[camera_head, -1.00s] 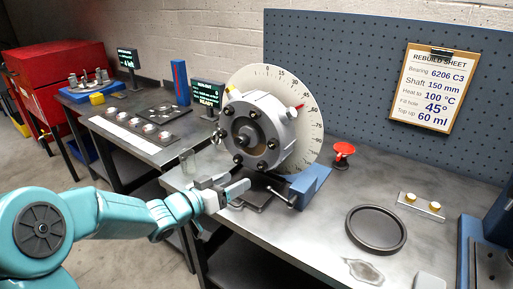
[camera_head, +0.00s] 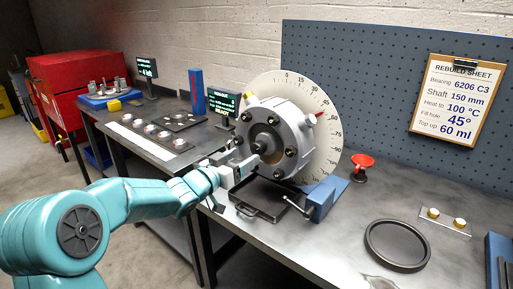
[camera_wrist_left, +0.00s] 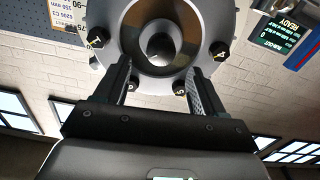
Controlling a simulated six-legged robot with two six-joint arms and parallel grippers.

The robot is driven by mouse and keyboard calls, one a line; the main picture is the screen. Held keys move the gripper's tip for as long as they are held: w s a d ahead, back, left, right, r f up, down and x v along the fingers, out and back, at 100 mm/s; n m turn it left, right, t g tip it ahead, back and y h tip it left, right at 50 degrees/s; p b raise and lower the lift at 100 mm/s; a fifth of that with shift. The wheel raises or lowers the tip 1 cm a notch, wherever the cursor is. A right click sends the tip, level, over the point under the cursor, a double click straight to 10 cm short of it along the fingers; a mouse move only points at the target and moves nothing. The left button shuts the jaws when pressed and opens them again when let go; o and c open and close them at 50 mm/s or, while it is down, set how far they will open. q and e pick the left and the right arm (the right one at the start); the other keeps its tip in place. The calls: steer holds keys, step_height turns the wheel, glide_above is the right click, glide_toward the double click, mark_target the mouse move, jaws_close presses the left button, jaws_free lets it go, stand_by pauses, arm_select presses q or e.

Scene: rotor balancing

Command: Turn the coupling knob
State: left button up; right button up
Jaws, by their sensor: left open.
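The grey round housing (camera_head: 284,122) stands upright on the bench in front of a white degree dial (camera_head: 322,143). At the centre of its face is a brown disc with a dark round knob (camera_wrist_left: 160,46), seen end-on in the wrist view; in the head view the knob (camera_head: 258,147) is small and partly hard to make out. My left gripper (camera_head: 243,167) is open just in front of and below the knob. In the wrist view its two fingers (camera_wrist_left: 160,84) are spread below the knob, with nothing between them. My right gripper is not in view.
A small screen (camera_head: 223,102) stands at left.

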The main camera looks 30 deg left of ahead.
mark_target(255, 150)
arm_select(q)
steer(key=w, duration=0.3)
steer(key=w+p, duration=0.1)
steer(key=w, duration=0.3)
steer(key=shift+d, duration=0.2)
steer(key=shift+f, duration=0.1)
steer(key=c, duration=1)
